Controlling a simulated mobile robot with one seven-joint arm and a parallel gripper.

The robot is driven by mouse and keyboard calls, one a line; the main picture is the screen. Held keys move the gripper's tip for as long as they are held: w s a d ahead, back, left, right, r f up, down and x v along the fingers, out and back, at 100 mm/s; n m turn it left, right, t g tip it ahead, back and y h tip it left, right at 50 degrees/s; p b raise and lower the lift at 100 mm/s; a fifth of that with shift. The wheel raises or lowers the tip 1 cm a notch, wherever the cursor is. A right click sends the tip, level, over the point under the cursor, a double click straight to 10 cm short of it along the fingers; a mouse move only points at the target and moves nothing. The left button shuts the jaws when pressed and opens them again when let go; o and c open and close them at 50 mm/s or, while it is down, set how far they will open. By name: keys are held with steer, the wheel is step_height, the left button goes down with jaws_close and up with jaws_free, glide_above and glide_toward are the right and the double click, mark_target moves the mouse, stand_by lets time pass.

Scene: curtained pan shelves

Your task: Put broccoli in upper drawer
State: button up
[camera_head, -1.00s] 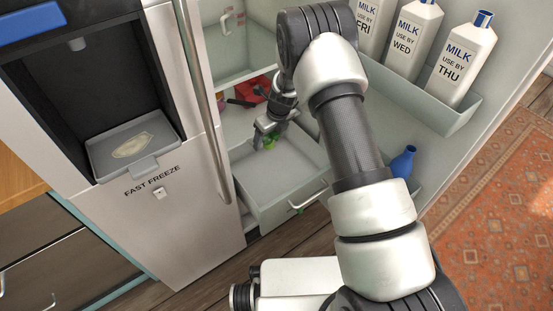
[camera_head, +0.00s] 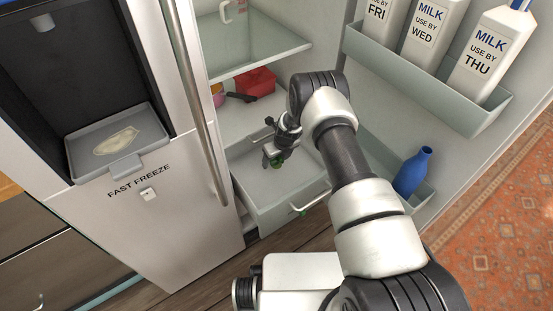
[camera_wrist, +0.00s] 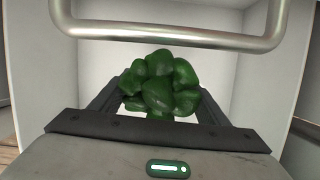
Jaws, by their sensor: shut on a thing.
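The broccoli (camera_wrist: 160,85) is a dark green lump between my gripper's fingers in the wrist view. It shows as a small green patch in the head view (camera_head: 275,160). My gripper (camera_head: 271,155) is shut on it and hangs over the pulled-out pale drawer (camera_head: 252,204) in the lower part of the fridge. The height of the broccoli above the drawer floor is hard to tell. The drawer's bar handle (camera_head: 311,202) is at its front edge. A metal bar handle (camera_wrist: 170,38) also crosses the top of the wrist view.
A red container (camera_head: 255,82) and a dark-handled item stand on the shelf behind the drawer. The open fridge door at right holds milk bottles (camera_head: 428,32) and a blue bottle (camera_head: 413,171). The freezer door with its long handle (camera_head: 202,95) is at left.

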step_height(320, 180, down, 5)
steer(key=b, duration=0.5)
stand_by(0.4)
steer(key=shift+f, duration=0.7)
steer(key=shift+f, duration=0.2)
steer(key=o, duration=1.4)
steer(key=shift+f, duration=0.1)
